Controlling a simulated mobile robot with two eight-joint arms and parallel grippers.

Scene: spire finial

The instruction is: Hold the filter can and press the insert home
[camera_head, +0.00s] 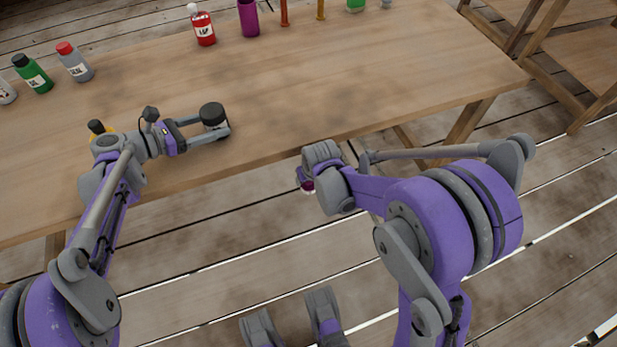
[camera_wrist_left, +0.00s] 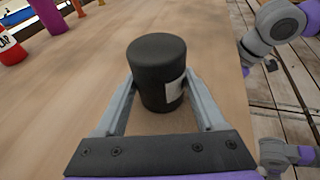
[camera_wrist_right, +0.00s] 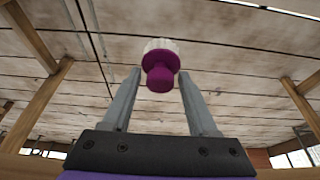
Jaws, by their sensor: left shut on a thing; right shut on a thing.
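The filter can (camera_head: 212,113) is a dark upright cylinder near the table's front edge. My left gripper (camera_head: 220,132) is shut on it; in the left wrist view the fingers lie on both sides of the can (camera_wrist_left: 156,68), which has a pale label on its right side. The top of the can looks flat and dark. My right gripper (camera_wrist_right: 160,80) is shut on the insert (camera_wrist_right: 160,73), a magenta plug with a whitish ribbed disc. In the head view the insert (camera_head: 307,186) shows in part below my right wrist, beyond the table's front edge, to the right of the can and apart from it.
The wooden table (camera_head: 330,85) is clear to the right of the can. Bottles stand at the back: a red one (camera_head: 203,28), a grey one (camera_head: 75,63) and a green one (camera_head: 34,75). A purple cylinder (camera_head: 248,17) stands at the far edge. A yellow-and-black object is partly hidden behind my left arm.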

